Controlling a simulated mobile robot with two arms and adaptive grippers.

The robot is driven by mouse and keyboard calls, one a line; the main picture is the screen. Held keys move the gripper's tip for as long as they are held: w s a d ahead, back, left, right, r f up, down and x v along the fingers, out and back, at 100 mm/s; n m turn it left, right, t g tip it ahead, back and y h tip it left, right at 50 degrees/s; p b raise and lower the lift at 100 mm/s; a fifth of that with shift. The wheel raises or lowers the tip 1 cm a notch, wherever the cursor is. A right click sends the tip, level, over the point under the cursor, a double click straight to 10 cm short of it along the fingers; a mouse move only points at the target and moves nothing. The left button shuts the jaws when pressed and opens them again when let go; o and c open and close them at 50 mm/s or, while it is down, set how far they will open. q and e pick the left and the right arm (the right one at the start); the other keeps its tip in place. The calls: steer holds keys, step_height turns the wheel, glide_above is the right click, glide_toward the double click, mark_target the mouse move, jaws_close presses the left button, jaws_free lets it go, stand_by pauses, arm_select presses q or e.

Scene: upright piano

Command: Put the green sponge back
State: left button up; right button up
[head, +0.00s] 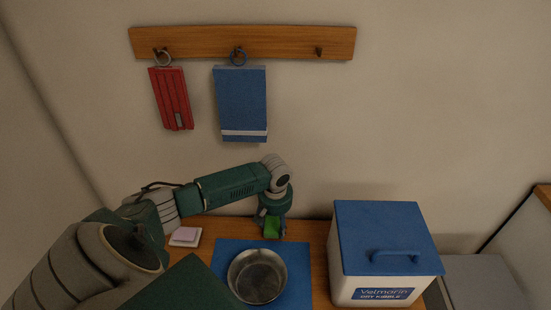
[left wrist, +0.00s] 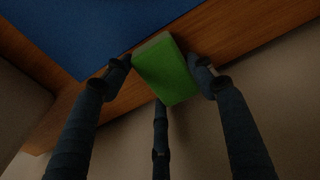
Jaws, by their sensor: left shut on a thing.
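The green sponge (head: 272,226) is in my left gripper (head: 270,221), low over the back of the wooden table, behind the blue mat and just right of its middle. In the left wrist view the sponge (left wrist: 168,70) sits between the dark fingers of the gripper (left wrist: 162,75), which are shut on it. I cannot tell whether its lower end touches the tabletop. A pink sponge (head: 185,234) lies on a small pale dish (head: 178,242) to the left of the gripper. My right gripper is not in view.
A metal bowl (head: 257,277) stands on the blue mat (head: 228,248). A white bin with a blue lid (head: 380,230) stands at the right.

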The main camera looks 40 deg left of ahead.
mark_target(276, 227)
arm_select(q)
steer(key=shift+f, duration=0.1)
steer(key=shift+f, duration=0.4)
steer(key=o, duration=1)
steer(key=shift+r, duration=0.1)
steer(key=r, duration=0.8)
steer(key=s+d+r, duration=0.1)
steer(key=r, duration=0.3)
steer(key=shift+s+r, duration=0.1)
steer(key=shift+r, duration=0.3)
steer(key=shift+f, duration=0.1)
